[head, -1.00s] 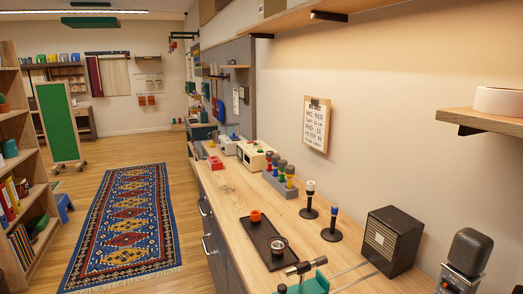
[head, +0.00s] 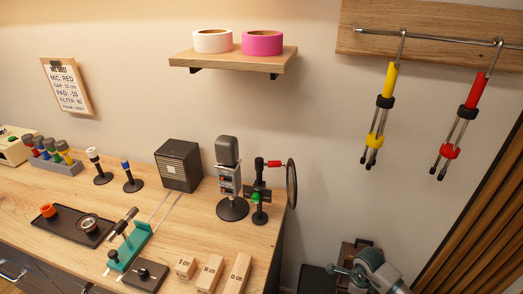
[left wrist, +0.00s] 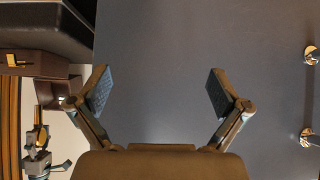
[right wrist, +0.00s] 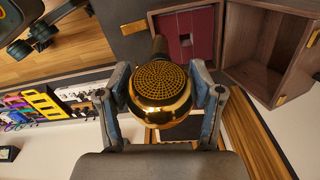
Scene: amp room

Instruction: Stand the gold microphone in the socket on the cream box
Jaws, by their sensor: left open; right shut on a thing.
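The gold microphone (right wrist: 160,85) is in my right gripper (right wrist: 160,97) in the right wrist view. Its round mesh head faces the camera between the two fingers, which are shut on it. The dark handle shows partly beyond the head. In the head view the cream box (head: 14,148) is cut off by the left edge, at the far end of the counter; I cannot make out its socket. My left gripper (left wrist: 158,92) is open and empty in front of a grey cabinet face.
An open wooden case (right wrist: 262,50) with a maroon lining is beyond the microphone. The wooden counter (head: 190,230) holds microphone stands, a dark speaker (head: 178,165), a teal fixture (head: 130,247) and a dark tray (head: 70,224). Metal handles (left wrist: 311,55) stick out from the grey cabinet.

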